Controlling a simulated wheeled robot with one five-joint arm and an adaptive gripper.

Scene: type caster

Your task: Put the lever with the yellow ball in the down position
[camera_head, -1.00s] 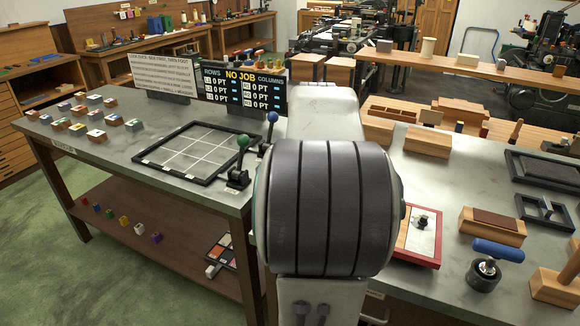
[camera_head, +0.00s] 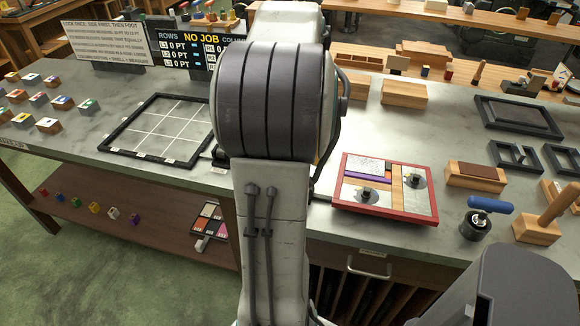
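No lever with a yellow ball shows; my own arm covers the bench just right of the grid frame (camera_head: 116,150). A small dark piece (camera_head: 219,157), perhaps a lever's base, peeks out at the left edge of my arm. No ball can be seen on it. My gripper is not in view; only my large grey joint and white arm link show, upright in the middle of the picture.
The score board (camera_head: 205,44) and sign (camera_head: 105,43) stand behind the grid. A red-rimmed tray (camera_head: 388,218) lies right of my arm. A blue-handled roller (camera_head: 488,212) and wooden blocks stand farther right. The bench top (camera_head: 420,140) has bare space behind the tray.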

